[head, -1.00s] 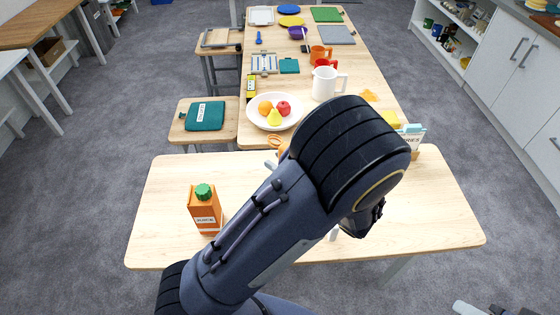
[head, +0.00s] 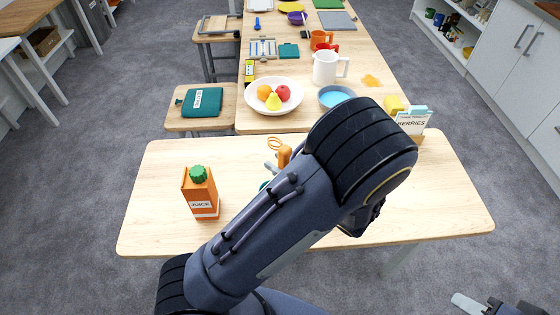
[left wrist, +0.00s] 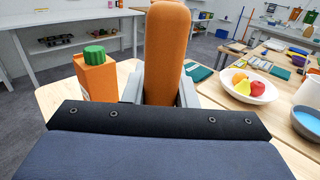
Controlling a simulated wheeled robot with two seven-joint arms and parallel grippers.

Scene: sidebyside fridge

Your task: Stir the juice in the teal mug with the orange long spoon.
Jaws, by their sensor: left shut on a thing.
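My left gripper (head: 281,162) is shut on the orange long spoon (head: 285,154). In the left wrist view, the spoon's thick rounded orange handle (left wrist: 167,52) stands upright between the grey fingers (left wrist: 162,90). The spoon's lower end is hidden. A small teal patch (head: 264,185) shows beside my left forearm, probably the teal mug's rim. The arm hides the rest, so I cannot tell whether the spoon is inside. The orange juice carton (head: 201,193) with a green cap stands upright on the near table, left of the arm. My right gripper (head: 485,306) is partly visible at the lower right corner.
An orange loop (head: 275,143) lies beyond my left gripper. A fruit plate (head: 258,103), blue bowl (head: 337,96) and white pitcher (head: 325,68) stand on the far table. A berries box (head: 412,122) is at the right. The near table's right part (head: 440,195) is clear.

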